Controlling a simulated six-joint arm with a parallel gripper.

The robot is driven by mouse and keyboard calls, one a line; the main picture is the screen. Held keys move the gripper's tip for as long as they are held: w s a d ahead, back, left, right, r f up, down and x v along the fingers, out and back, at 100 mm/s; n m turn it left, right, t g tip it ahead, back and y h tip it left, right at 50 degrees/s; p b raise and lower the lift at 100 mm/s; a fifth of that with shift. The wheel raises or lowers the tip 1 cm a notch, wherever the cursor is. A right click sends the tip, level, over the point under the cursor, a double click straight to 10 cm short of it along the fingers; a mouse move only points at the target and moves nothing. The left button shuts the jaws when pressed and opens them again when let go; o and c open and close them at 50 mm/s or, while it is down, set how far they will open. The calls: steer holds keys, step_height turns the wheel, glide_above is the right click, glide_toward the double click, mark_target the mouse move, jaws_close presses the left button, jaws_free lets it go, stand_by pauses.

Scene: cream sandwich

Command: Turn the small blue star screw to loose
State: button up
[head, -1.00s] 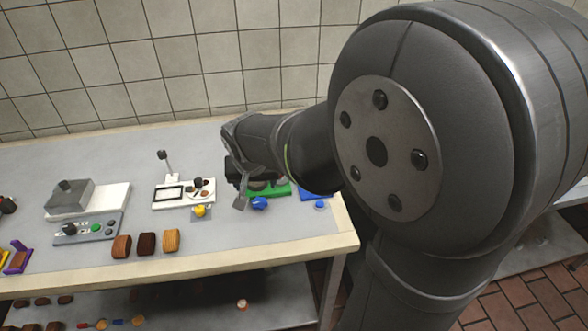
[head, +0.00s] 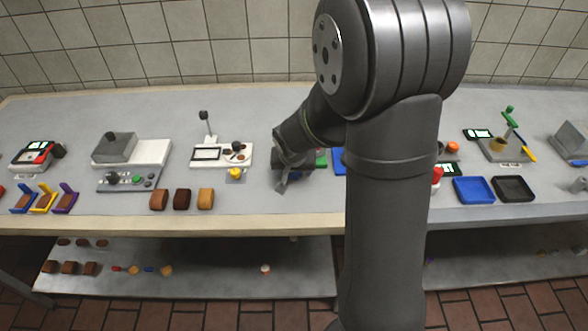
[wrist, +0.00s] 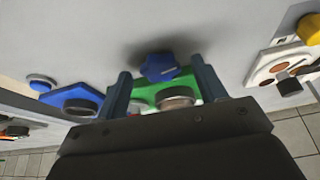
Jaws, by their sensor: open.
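The blue star screw (wrist: 159,67) shows in the wrist view as a star-shaped knob beyond the green block (wrist: 147,98). My gripper (wrist: 161,80) is open, with one finger on each side of the screw's line and a gap to it on both sides. Whether the fingertips reach down to the screw's height I cannot tell. In the head view my gripper (head: 283,180) hangs low over the table near the green block (head: 321,158), and the screw is hidden there.
In the wrist view a round blue knob (wrist: 41,83) and a blue block (wrist: 68,96) with a dark top lie left. A yellow knob (head: 236,174) is left of my gripper in the head view. Brown blocks (head: 181,199) line the front edge.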

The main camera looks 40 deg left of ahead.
steer(key=c, duration=1)
steer(key=shift+o, duration=0.2)
steer(key=shift+n, duration=0.3)
steer(key=shift+w+d+n+g+y, duration=0.15)
steer(key=shift+n+g+y, duration=0.3)
steer(key=shift+n, duration=0.75)
steer(key=o, duration=1)
steer(key=shift+c, duration=0.2)
